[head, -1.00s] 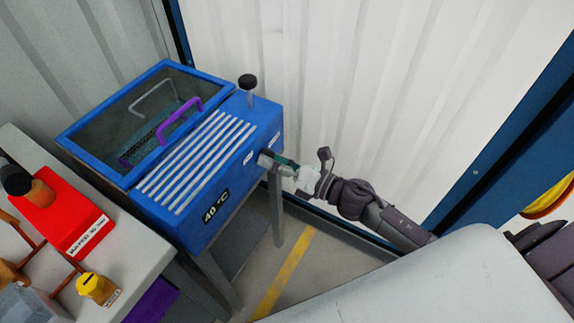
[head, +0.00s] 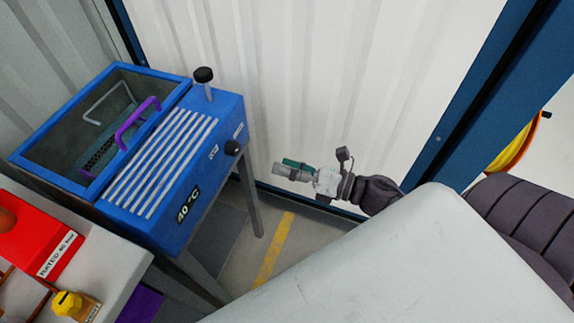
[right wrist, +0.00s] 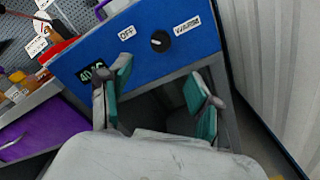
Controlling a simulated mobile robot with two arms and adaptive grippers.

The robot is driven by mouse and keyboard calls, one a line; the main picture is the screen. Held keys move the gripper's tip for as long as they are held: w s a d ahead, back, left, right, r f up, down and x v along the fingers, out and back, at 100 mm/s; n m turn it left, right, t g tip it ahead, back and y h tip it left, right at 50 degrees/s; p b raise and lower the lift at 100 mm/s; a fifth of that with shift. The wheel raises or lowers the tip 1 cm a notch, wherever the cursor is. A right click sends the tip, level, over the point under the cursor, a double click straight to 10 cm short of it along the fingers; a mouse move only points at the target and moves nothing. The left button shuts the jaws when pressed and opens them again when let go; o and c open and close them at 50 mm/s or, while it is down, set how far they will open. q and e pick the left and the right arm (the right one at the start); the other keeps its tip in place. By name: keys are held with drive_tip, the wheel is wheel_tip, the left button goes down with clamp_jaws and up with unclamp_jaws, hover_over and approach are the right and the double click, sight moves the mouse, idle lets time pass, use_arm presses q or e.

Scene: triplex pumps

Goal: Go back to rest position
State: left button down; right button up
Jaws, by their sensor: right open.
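My right gripper (head: 285,168) is in the middle of the head view, apart from the blue 40 °C bath (head: 190,165) and to the right of it. In the right wrist view the gripper (right wrist: 158,98) has its teal-padded fingers spread with nothing between them. The black knob (head: 232,147) on the bath's side panel shows in the right wrist view (right wrist: 160,41) beyond the fingers, between OFF and WARM labels. My left gripper is not in view.
A bench (head: 125,262) at the left holds a red block (head: 38,236) and a yellow-capped item (head: 68,303). A corrugated white wall (head: 330,80) and a blue post (head: 460,100) stand behind my right arm. Floor with a yellow stripe (head: 272,250) lies below.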

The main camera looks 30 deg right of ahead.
drive_tip(key=s+d+f+m+g+h+p, duration=0.1)
drive_tip(key=s+d+f+m+h, duration=0.15)
drive_tip(key=f+m, duration=0.5)
drive_tip(key=s+d+f+m+g+h+p, duration=0.1)
drive_tip(key=d+f+m+h, duration=0.35)
drive_tip(key=f, duration=0.55)
drive_tip(key=s+d+f+m+g+h+p, duration=0.1)
drive_tip(key=s+d+f+m+h, duration=0.15)
drive_tip(key=f+m, duration=0.55)
use_arm(q)
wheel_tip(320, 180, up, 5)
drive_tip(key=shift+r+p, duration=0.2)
drive_tip(key=shift+p, duration=0.95)
use_arm(e)
drive_tip(key=s+a+f+m+g, duration=0.2)
drive_tip(key=s+f, duration=0.4)
drive_tip(key=s, duration=0.3)
drive_tip(key=s+a+f+m+g+h, duration=0.1)
drive_tip(key=s+a+f+m+g, duration=0.2)
drive_tip(key=s+f+m, duration=0.3)
drive_tip(key=s+a+f+m+g, duration=0.3)
drive_tip(key=s+f, duration=0.4)
drive_tip(key=s, duration=0.5)
drive_tip(key=shift+s+f+m+g, duration=0.2)
drive_tip(key=shift+s+m+g, duration=0.15)
drive_tip(key=shift+m+g, duration=0.55)
